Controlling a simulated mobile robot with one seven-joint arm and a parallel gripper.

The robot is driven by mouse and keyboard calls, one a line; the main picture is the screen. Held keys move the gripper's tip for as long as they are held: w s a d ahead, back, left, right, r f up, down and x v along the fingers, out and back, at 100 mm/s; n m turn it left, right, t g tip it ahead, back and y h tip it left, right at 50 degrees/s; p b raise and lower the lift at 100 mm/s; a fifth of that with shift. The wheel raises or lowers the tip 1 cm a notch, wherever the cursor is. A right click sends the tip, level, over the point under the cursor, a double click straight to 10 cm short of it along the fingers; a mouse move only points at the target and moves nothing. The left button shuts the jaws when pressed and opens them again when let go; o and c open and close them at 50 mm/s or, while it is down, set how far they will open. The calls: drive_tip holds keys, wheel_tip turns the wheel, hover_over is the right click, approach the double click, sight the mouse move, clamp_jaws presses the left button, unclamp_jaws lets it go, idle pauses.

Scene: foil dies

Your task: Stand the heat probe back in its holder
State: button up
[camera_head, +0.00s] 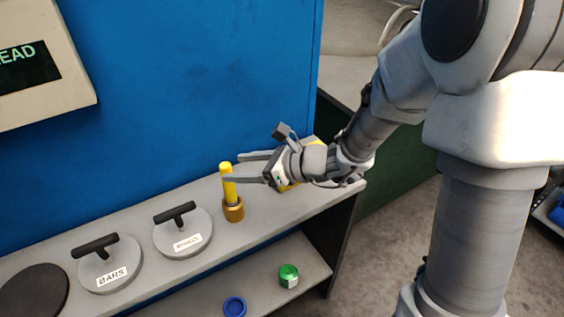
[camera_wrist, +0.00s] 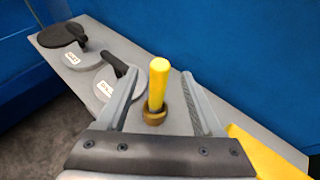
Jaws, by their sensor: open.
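The heat probe (camera_head: 228,184) is a yellow rod standing upright in a brass-coloured round holder (camera_head: 233,210) on the grey shelf. In the wrist view the yellow probe (camera_wrist: 158,84) rises from the holder (camera_wrist: 154,117), between the two fingers. My gripper (camera_head: 232,168) is open and reaches in level from the right, with its fingers on either side of the probe. In the wrist view my gripper (camera_wrist: 162,88) shows a gap between each finger and the probe. The probe's lower end is hidden inside the holder.
Two grey handled dies, one labelled BARS (camera_head: 108,262) and another (camera_head: 182,232), lie left of the holder beside a dark disc (camera_head: 34,291). A yellow object (camera_head: 318,146) sits behind my wrist. A blue wall (camera_head: 190,90) rises behind the shelf (camera_head: 268,205). A green-lidded jar (camera_head: 289,276) and blue lid (camera_head: 234,306) are below.

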drive_tip(key=v, duration=1.3)
drive_tip(key=shift+p, duration=0.35)
drive_tip(key=s+d+r+n+g+h, duration=0.1)
drive_tip(key=s+n+g+h, duration=0.15)
drive_tip(key=s+n, duration=0.3)
drive_tip(key=s+r+n+g+h, duration=0.1)
drive_tip(key=s+n+h, duration=0.2)
drive_tip(key=s+n, duration=0.3)
drive_tip(key=s+d+r+n+t+h, duration=0.1)
drive_tip(key=d+r+n+t+h, duration=0.1)
drive_tip(key=d+n, duration=0.3)
drive_tip(key=s+d+r+n+t+h, duration=0.1)
drive_tip(key=d+r+n+t+h, duration=0.1)
drive_tip(key=d+n+h, duration=0.3)
drive_tip(key=shift+d+r+n, duration=0.3)
drive_tip(key=shift+d+n, duration=0.05)
drive_tip(key=shift+d, duration=0.05)
drive_tip(key=shift+c, duration=1.4)
